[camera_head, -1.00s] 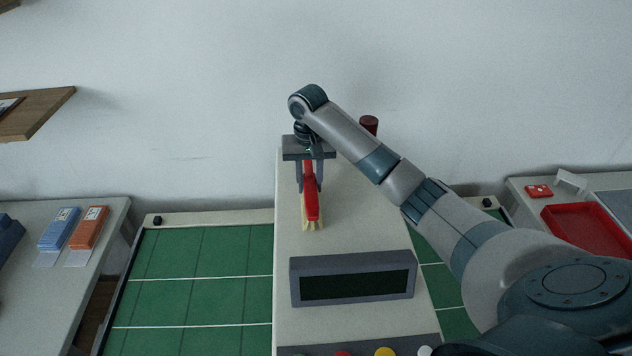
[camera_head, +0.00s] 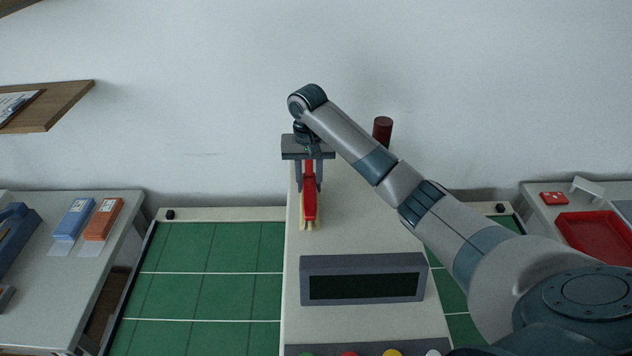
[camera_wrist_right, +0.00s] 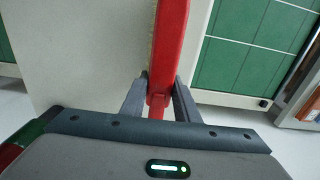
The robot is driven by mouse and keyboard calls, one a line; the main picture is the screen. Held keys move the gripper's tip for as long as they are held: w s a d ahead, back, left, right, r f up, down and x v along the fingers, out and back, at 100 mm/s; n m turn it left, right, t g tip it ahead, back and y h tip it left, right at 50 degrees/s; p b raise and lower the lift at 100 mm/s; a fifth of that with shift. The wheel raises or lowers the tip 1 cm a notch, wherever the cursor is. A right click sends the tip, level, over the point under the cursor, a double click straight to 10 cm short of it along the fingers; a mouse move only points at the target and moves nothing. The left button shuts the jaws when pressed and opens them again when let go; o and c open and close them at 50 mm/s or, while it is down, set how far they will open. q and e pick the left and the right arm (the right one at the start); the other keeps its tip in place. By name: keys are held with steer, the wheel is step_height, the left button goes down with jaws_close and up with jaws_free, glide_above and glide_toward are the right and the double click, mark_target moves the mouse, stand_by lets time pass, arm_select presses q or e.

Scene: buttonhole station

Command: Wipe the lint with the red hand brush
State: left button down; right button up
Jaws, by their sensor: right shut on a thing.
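The red hand brush (camera_head: 310,198) has a red back and pale bristles and shows upright in the middle of the head view. My right gripper (camera_head: 309,186) is shut on its handle, over the left edge of the pale machine top. In the right wrist view the two fingers (camera_wrist_right: 159,98) close on the red brush (camera_wrist_right: 171,45), which extends away from them. I cannot tell whether the bristles touch the surface. I see no lint in either view. My left gripper is not in view.
The pale machine (camera_head: 345,228) carries a dark display (camera_head: 363,279), coloured buttons and a dark red cylinder (camera_head: 382,130). A green gridded surface (camera_head: 215,262) lies around it. Left, a table (camera_head: 70,285) holds blue and orange boxes; right, a red tray (camera_head: 598,236).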

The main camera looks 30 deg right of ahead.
steer(key=shift+w+a, duration=0.1)
steer(key=shift+a, duration=0.05)
steer(key=shift+w+a, duration=0.4)
steer(key=shift+a, duration=0.35)
steer(key=shift+w+a, duration=0.35)
steer(key=shift+a, duration=0.35)
steer(key=shift+f, duration=0.1)
steer(key=shift+s+a, duration=0.4)
steer(key=shift+s, duration=0.2)
steer(key=shift+d, duration=0.15)
steer(key=shift+s+d, duration=0.45)
steer(key=shift+d, duration=0.25)
steer(key=shift+s+d, duration=0.4)
steer(key=shift+d, duration=0.3)
steer(key=shift+s+d, duration=0.1)
steer(key=shift+d, duration=0.05)
